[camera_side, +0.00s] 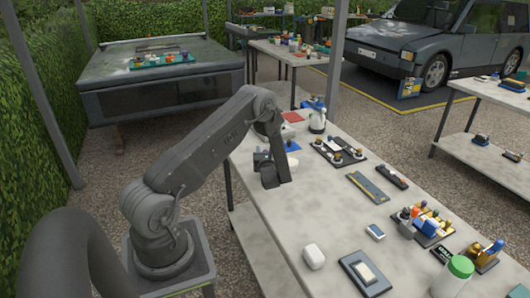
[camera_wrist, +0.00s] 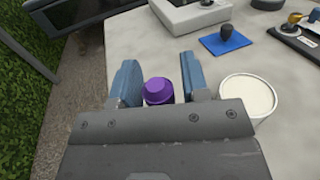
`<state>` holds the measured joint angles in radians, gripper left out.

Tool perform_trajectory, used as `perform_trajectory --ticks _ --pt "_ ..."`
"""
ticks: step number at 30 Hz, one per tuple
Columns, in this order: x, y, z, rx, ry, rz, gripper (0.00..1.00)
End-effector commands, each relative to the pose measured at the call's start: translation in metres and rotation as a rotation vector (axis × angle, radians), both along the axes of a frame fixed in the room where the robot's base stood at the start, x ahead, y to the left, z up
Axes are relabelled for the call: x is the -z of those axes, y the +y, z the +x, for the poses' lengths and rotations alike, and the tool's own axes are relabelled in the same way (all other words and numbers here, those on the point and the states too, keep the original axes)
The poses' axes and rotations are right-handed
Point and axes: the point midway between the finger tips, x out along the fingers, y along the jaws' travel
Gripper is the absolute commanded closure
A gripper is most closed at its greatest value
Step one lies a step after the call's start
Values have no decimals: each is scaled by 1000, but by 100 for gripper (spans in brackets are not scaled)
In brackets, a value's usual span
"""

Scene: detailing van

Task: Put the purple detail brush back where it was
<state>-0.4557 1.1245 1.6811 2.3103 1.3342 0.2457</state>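The purple detail brush (camera_wrist: 158,92) shows in the wrist view as a purple top between the two blue fingers of my gripper (camera_wrist: 160,78). The left finger is close beside it, and a narrow gap shows between it and the right finger. The fingers look open around it. Its lower part is hidden by my gripper body. In the side view my gripper (camera_side: 270,172) is low over the near left part of the worktable (camera_side: 265,215); the brush cannot be made out there.
A round pale-topped container (camera_wrist: 248,97) stands just right of my gripper. A blue mat (camera_wrist: 224,42) with a dark knobbed item lies beyond, near a light grey box (camera_wrist: 190,12). The table's left edge is close. A dark tray (camera_side: 338,151) holds several items farther right.

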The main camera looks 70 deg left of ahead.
Motion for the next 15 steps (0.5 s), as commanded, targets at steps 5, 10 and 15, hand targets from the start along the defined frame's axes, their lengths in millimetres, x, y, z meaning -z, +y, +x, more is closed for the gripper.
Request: perform_trajectory --ticks 5,10,15 --pt "0 0 0 0 0 0 51" --pt "-2 0 0 0 0 1 51" --pt "-3 -17 -4 3 3 -2 51"
